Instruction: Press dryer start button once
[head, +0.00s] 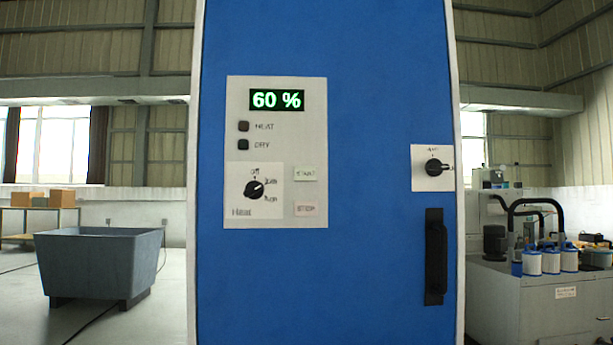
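A tall blue cabinet (300,280), apparently the dryer, stands straight ahead in the head view. Its light control panel (277,205) carries a green display (277,100) reading "60 %". Two small dark indicators marked heat (243,126) and dry (243,144) look unlit. A pale rectangular button with greenish lettering (305,174), apparently the start button, sits above a similar button with reddish lettering (306,208), apparently stop. A black heat knob (254,189) is to their left. My gripper is not in view.
A black rotary switch (433,167) and a black vertical handle (435,256) are on the cabinet's right side. A grey tub (100,262) stands on the floor at left. A grey machine (540,300) with white filter cartridges (551,262) stands at right.

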